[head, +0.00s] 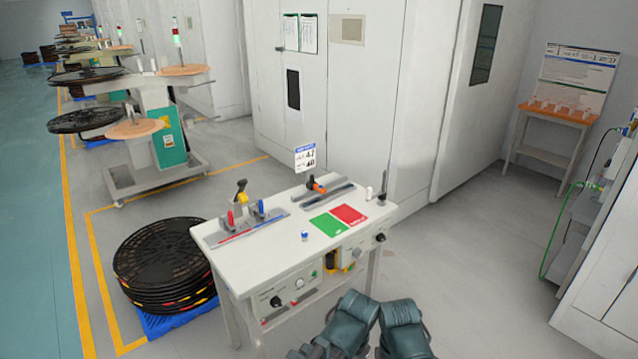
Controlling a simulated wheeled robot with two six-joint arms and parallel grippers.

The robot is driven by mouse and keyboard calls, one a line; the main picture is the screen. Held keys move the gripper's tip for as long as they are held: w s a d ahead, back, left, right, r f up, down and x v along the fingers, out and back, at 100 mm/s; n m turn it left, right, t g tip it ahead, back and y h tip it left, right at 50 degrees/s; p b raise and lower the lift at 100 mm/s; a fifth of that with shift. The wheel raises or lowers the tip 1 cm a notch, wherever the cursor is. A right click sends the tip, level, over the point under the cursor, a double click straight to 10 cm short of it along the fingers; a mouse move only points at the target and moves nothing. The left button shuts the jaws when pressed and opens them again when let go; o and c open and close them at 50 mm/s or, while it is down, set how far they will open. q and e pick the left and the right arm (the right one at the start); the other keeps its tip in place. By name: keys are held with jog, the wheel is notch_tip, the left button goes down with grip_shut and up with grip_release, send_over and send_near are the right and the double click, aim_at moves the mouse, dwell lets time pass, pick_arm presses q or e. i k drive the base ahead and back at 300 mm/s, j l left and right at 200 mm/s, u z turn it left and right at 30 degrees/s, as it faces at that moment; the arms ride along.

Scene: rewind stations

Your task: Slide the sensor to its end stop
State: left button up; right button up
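A white workbench (283,262) stands ahead of me. At its back, a dark flat rail (327,195) carries a small block with an orange and black knob (315,185) near its left end. On the left side lies a grey fixture (248,226) with red and blue strips, a red clamp, a blue clamp and a yellow and black handle. I cannot tell which of these parts is the sensor, and no end stop can be made out at this size. Dark teal links of my arms show at the bottom edge. Neither gripper can be made out.
A green and red mat (338,220) lies on the bench, with a small blue-capped item (304,236) beside it. A dark upright post (383,186) stands at the back right. Black reels (165,262) are stacked on a blue pallet to the left. Floor to the right is clear.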

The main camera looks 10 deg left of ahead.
aim_at(312, 185)
jog(key=i+l, duration=0.1)
jog(key=i, duration=0.7)
jog(key=i+l, duration=0.1)
jog(key=i, duration=0.7)
jog(key=i+l+u, duration=0.1)
jog(key=i, duration=0.7)
